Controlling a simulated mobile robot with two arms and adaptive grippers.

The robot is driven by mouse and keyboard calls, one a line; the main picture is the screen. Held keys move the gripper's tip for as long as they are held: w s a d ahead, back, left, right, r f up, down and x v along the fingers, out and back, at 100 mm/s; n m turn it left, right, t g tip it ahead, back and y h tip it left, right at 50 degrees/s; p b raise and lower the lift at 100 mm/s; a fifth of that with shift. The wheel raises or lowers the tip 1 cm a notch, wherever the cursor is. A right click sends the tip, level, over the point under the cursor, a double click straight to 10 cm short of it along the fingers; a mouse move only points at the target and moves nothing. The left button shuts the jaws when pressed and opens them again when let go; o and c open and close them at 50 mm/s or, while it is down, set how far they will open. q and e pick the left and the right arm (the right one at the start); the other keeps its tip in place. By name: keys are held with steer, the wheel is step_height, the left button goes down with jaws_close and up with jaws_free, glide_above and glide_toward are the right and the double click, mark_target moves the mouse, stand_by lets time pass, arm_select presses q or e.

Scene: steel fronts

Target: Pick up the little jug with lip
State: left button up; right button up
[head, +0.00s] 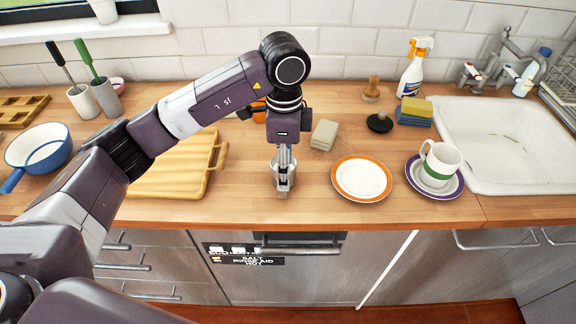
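A small grey, shiny vessel (274,172), likely the little jug, stands on the wooden counter near its front edge; its lip cannot be made out. My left gripper (284,180) points straight down at it, and its fingers overlap the vessel in the picture, hiding much of it. I cannot tell whether the fingers are closed on it or apart from it. My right gripper is not in view.
Left of the gripper lies a wooden board (176,174). To the right are an orange-rimmed plate (345,187) and a white-and-green mug (442,161) on a purple-rimmed saucer (413,176). The sink (482,182) is far right.

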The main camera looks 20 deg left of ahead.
arm_select(q)
steer(key=f+p, duration=0.1)
steer(key=s+f, duration=0.1)
steer(key=f, duration=0.1)
steer(key=shift+a+f+p, duration=0.1)
steer(key=shift+f+p, duration=0.1)
steer(key=shift+p, duration=0.2)
steer(key=f, duration=0.1)
steer(key=f+p, duration=0.1)
steer(key=shift+w+f, duration=0.25)
steer(key=shift+f, duration=0.7)
jaws_close()
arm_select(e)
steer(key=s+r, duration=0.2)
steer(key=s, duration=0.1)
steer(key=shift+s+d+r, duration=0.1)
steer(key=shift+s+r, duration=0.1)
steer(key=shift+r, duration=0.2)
